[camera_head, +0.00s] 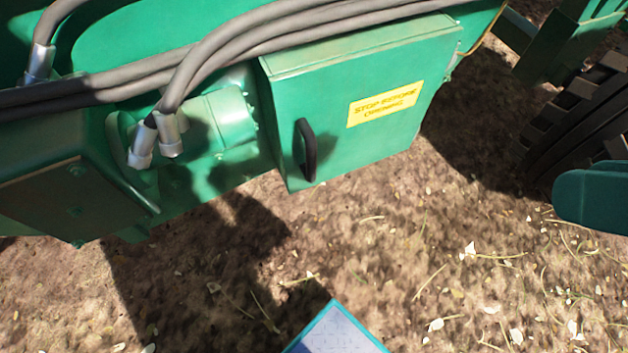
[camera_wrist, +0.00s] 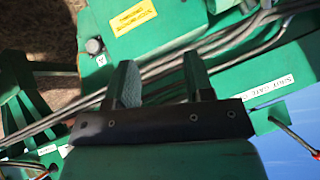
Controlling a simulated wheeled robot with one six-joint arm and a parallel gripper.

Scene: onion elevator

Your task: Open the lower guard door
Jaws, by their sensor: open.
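The guard door (camera_head: 364,115) is a green panel on the side of a machine. It is shut and carries a yellow label (camera_head: 385,103) reading "STOP BEFORE OPENING". A black upright bar handle (camera_head: 306,150) sits near its left edge. My gripper (camera_wrist: 160,61) shows in the wrist view with its two fingers apart and nothing between them. I cannot tell whether this is the same door.
Grey hoses (camera_head: 215,50) run across the machine above and left of the door, and more hoses (camera_wrist: 220,40) pass behind my fingers. A green motor-like housing (camera_head: 222,122) is left of the door. A black tyre (camera_head: 580,125) stands at right. Bare soil (camera_head: 400,240) lies below.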

